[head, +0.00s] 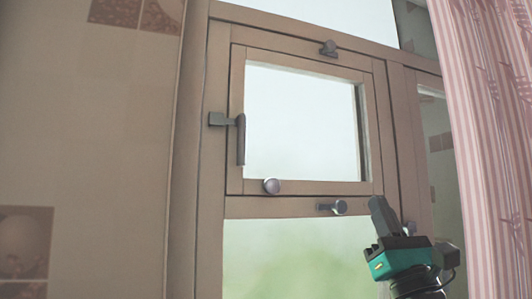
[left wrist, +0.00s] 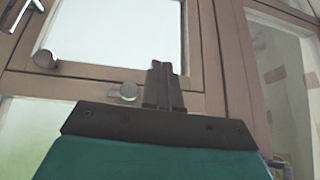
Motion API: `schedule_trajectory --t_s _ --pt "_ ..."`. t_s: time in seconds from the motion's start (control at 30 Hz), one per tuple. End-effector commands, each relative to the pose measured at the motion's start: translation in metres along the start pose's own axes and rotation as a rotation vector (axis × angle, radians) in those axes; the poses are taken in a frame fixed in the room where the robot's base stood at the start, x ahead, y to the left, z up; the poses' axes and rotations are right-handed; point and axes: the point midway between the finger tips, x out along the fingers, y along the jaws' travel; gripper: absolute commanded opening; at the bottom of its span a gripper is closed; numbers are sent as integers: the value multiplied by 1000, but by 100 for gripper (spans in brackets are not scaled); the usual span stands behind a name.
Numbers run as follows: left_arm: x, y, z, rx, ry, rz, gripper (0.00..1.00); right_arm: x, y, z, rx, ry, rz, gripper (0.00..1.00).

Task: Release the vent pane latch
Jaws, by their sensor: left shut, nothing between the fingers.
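The vent pane (head: 302,122) is a small framed window in the upper part of a brown window frame, and it looks closed. A dark lever handle (head: 241,140) hangs down on its left side. A round grey knob (head: 271,186) is at its lower edge. A small grey turn-catch (head: 340,207) lies sideways on the rail below the pane, and a similar one (head: 328,48) is at the top. My left gripper (head: 377,202) is shut and empty, just right of the lower catch. In the left wrist view the fingers (left wrist: 160,68) are beside that catch (left wrist: 128,92); contact cannot be told.
A pink striped curtain (head: 485,120) hangs at the right. A tiled wall (head: 85,150) is at the left. A larger glass pane (head: 290,255) is below the vent, and the space in front of the vent pane is clear.

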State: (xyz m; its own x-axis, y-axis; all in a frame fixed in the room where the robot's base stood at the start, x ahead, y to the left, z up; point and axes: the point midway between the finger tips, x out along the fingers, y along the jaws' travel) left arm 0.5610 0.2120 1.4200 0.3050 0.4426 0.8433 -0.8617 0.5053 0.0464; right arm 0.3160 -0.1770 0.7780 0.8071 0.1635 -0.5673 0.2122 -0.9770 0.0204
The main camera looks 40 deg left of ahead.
Motion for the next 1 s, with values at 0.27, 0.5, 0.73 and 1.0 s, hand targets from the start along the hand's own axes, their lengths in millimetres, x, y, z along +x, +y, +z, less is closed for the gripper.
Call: schedule_trajectory --t_s 0.27,0.5,0.73,1.0 --pt "52 46 31 -437 129 410 0 0 0 0 0 0 0 0" --pt "67 77 58 -774 212 755 0 0 0 0 0 0 1 0" --pt "62 95 86 -1006 262 1037 0 0 0 0 0 0 1 0" --pt "54 103 102 -1102 280 1186 0 0 0 0 0 0 1 0"
